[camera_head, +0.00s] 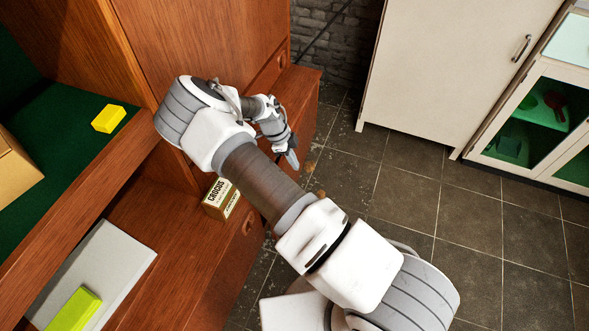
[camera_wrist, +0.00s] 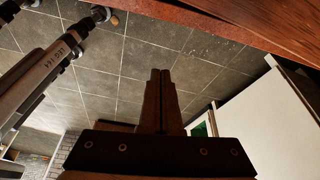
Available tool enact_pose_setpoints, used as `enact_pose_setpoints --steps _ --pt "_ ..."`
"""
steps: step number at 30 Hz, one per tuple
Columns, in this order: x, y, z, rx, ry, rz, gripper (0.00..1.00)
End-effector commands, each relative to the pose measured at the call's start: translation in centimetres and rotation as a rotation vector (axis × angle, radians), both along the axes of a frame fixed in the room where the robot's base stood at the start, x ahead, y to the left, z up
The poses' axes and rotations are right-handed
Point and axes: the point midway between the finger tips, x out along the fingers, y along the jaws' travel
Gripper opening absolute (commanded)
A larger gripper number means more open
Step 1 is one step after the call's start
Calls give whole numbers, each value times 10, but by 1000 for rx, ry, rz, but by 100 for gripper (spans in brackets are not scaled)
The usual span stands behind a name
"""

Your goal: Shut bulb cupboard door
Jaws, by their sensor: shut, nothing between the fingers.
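The teak wall unit fills the left of the head view. A tall wooden panel (camera_head: 205,40) with a recessed round pull (camera_head: 281,62) stands at its upper part, and a lower wooden front (camera_head: 225,270) has a similar pull (camera_head: 248,226). I cannot tell which is the bulb cupboard door, or how far it is open. My gripper (camera_head: 292,161) is shut and empty, beyond the lower front and over the floor beside the unit. In the wrist view, the two fingers (camera_wrist: 160,75) are together, with a wooden edge (camera_wrist: 240,18) above. My arm hides part of the unit.
A box marked CROCUS (camera_head: 221,199) stands on the unit's lower ledge. A yellow block (camera_head: 108,118) sits on green lining. A lime block (camera_head: 75,308) lies on a grey slab (camera_head: 95,262). A white cabinet (camera_head: 445,65) stands across open tiled floor (camera_head: 410,200).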

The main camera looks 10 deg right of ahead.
Motion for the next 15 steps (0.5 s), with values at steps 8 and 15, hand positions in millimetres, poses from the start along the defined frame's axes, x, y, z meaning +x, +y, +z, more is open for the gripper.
enact_pose_setpoints --steps 8,15 --pt "7 13 44 -1 0 -1 0" --pt "-6 -1 33 58 41 -22 0"
